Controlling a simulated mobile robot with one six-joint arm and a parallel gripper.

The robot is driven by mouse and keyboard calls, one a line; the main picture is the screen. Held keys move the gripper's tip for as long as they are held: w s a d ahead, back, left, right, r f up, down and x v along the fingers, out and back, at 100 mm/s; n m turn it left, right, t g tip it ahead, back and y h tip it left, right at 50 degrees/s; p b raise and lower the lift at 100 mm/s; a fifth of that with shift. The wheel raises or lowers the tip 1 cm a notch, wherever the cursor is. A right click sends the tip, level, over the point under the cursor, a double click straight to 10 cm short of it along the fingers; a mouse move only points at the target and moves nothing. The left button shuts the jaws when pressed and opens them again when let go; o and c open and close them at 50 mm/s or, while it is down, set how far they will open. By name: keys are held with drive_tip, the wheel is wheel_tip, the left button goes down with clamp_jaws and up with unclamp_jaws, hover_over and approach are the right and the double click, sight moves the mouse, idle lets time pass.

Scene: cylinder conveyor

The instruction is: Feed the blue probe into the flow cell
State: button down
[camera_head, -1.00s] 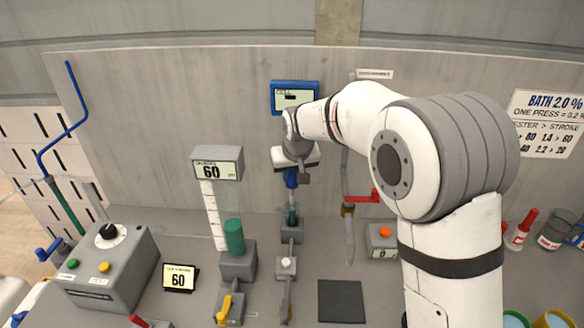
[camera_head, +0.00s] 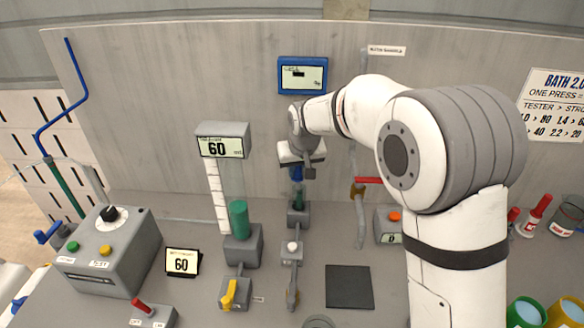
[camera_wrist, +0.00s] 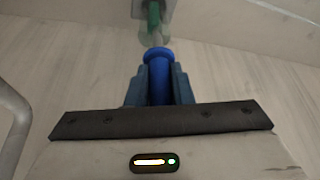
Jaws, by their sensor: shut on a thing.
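The blue probe (camera_head: 297,174) is held in my gripper (camera_head: 297,166), which is shut on it, in front of the back panel. In the wrist view the probe (camera_wrist: 158,88) stands between the two blue-grey fingers of my gripper (camera_wrist: 160,76), its round flanged end pointing out. The flow cell, a clear tube with green inside (camera_head: 299,203) on a grey block, is just below the probe in the head view. In the wrist view the green tube (camera_wrist: 153,22) lies just beyond the probe's end, nearly in line. I cannot tell whether they touch.
A screen (camera_head: 303,75) hangs behind my wrist. A red-handled valve (camera_head: 366,181) on a pipe stands close to the right. To the left are a column with a green cylinder (camera_head: 239,220) and a control box (camera_head: 108,250). A dark square pad (camera_head: 349,286) lies in front.

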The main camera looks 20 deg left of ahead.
drive_tip(key=shift+s+a+r, duration=0.2)
drive_tip(key=shift+a, duration=0.15)
drive_tip(key=shift+f, duration=0.2)
drive_tip(key=shift+d, duration=0.1)
drive_tip(key=shift+d+b, duration=0.1)
drive_tip(key=shift+b, duration=0.25)
drive_tip(key=c, duration=1.4)
unclamp_jaws()
drive_tip(key=shift+s+f, duration=0.1)
drive_tip(key=shift+f, duration=0.05)
drive_tip(key=shift+c, duration=0.2)
drive_tip(key=shift+o, duration=1.3)
